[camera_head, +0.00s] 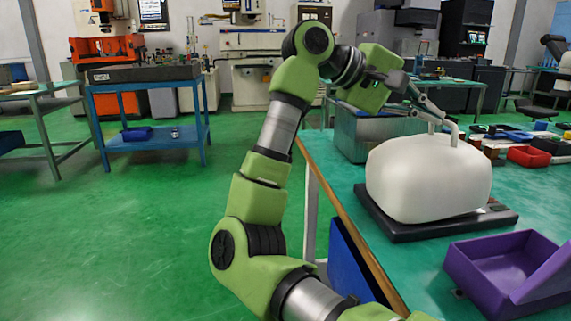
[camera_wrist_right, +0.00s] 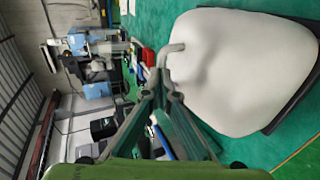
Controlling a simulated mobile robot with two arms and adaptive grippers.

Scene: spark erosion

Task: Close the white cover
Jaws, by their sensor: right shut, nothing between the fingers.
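The white cover (camera_head: 425,182) is a large rounded shape resting on a flat black base (camera_head: 440,222) on the green table. It fills the upper right of the right wrist view (camera_wrist_right: 235,75). A pale bent handle (camera_head: 448,128) stands at its top; it also shows in the right wrist view (camera_wrist_right: 163,55). My right gripper (camera_head: 440,116) is shut and empty, its fingertips close to the handle. In the right wrist view the fingers (camera_wrist_right: 162,88) point toward the handle; I cannot tell whether they touch it. My left gripper is not in view.
A purple open box (camera_head: 480,268) stands in front of the cover on the table (camera_head: 348,195). A grey metal box (camera_head: 372,138) stands behind it. Red bins (camera_head: 528,156) and small items lie at the right back. The green floor at left is clear.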

